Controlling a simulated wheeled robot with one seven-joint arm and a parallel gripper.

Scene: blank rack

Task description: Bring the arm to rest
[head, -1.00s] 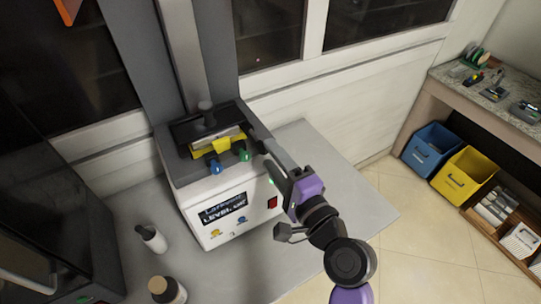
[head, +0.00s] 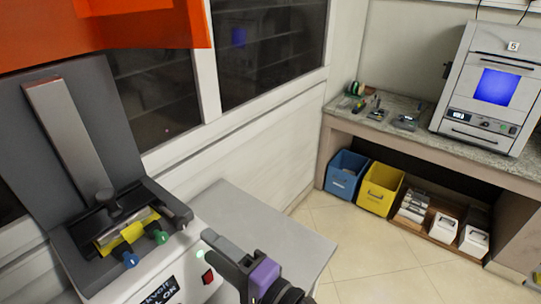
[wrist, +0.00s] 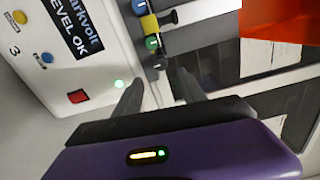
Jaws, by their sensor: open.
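My gripper (head: 212,240) is at the lower middle of the head view, in front of the right side of a white machine (head: 200,238). It has a purple body and dark fingers. In the wrist view the two fingers (wrist: 158,88) stand apart with nothing between them. Part of the arm is cut off by the bottom edge of the head view. The machine's yellow block (head: 120,237) sits between a blue knob (head: 131,260) and a green knob (head: 161,238). Its display (wrist: 68,25) reads "LEVEL OK" in the wrist view. A green light glows near the red switch (wrist: 77,96).
A grey table (head: 275,235) lies right of the machine, bare there. An orange panel (head: 150,25) hangs at upper left. A far counter (head: 420,136) carries tools and a device with a blue screen (head: 495,86). Blue (head: 345,175) and yellow (head: 380,188) bins stand below. Tiled floor lies between.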

